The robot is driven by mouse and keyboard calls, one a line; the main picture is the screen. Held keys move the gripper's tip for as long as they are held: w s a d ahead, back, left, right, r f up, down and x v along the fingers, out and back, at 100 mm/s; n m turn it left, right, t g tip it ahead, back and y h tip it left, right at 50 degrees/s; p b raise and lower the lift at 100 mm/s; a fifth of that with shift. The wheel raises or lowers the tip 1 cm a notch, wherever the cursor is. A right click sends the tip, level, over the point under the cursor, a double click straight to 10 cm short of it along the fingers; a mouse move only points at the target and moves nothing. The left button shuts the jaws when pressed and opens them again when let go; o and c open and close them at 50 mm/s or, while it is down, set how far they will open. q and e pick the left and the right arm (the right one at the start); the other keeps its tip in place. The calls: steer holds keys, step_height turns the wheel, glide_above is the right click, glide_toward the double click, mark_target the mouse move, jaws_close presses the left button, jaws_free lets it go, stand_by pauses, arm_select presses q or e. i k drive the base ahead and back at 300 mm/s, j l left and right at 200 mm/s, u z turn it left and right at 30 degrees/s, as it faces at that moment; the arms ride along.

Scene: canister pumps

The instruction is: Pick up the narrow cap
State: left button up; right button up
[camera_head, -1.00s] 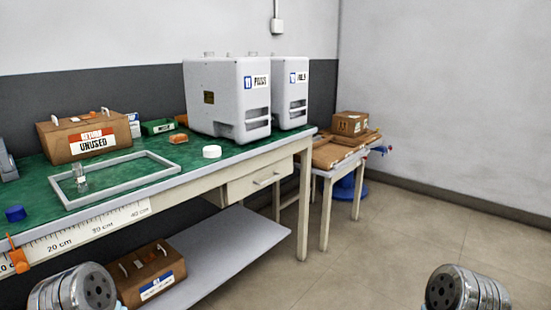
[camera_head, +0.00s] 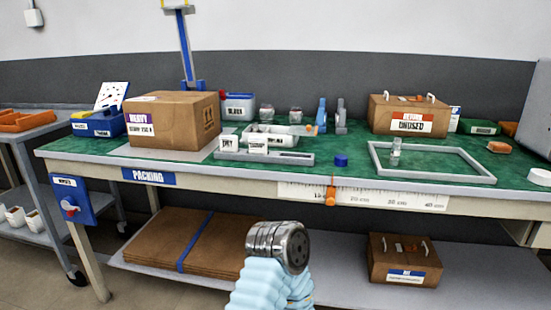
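A small blue cap (camera_head: 341,160) sits on the green top of the packing bench, left of a grey rectangular frame (camera_head: 378,160). A wider white cap (camera_head: 540,177) lies on the bench at the right edge of the picture. The blue one looks like the narrower of the two. A metal joint of one of my arms, probably the left, shows low in the middle, in front of the bench and below the blue cap. No gripper fingers show on it. My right gripper is out of view.
A small clear jar (camera_head: 396,150) stands at the frame's left side. Grey trays with white cards (camera_head: 258,146) lie left of the blue cap. An orange clip (camera_head: 331,192) hangs at the front ruler (camera_head: 365,195). A large carton (camera_head: 172,122) stands left; the green surface around the cap is mostly clear.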

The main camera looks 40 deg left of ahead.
mark_target(340, 160)
steer(key=u, duration=0.9)
